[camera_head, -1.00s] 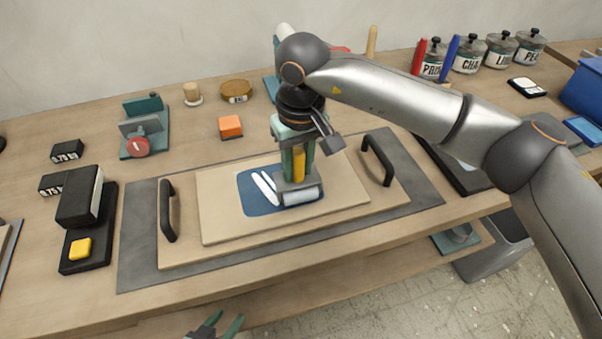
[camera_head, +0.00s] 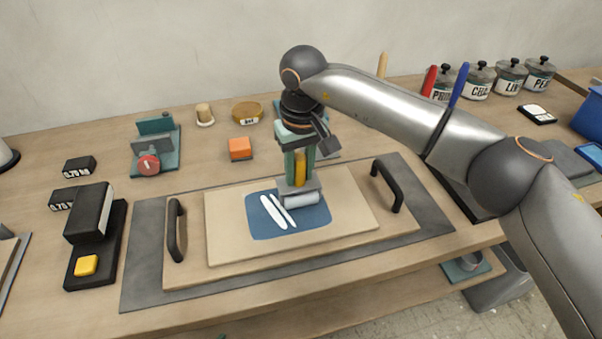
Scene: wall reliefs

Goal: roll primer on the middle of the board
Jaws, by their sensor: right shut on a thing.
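The pale wooden board (camera_head: 345,226) lies flat on a tray with two black handles (camera_head: 177,230), on a grey mat (camera_head: 143,281). My right gripper (camera_head: 299,172) points down over the blue area. It is shut on the yellow handle of a roller (camera_head: 300,198), whose pale cylinder is at the right part of the blue area. Whether the cylinder touches the surface is hard to tell. My left gripper is not in view.
A black device with a yellow button (camera_head: 86,265) stands left of the mat. An orange block (camera_head: 240,148), a teal clamp-like tool (camera_head: 154,146) and a round tin (camera_head: 247,112) stand behind the board. Labelled jars (camera_head: 509,77) stand at back right.

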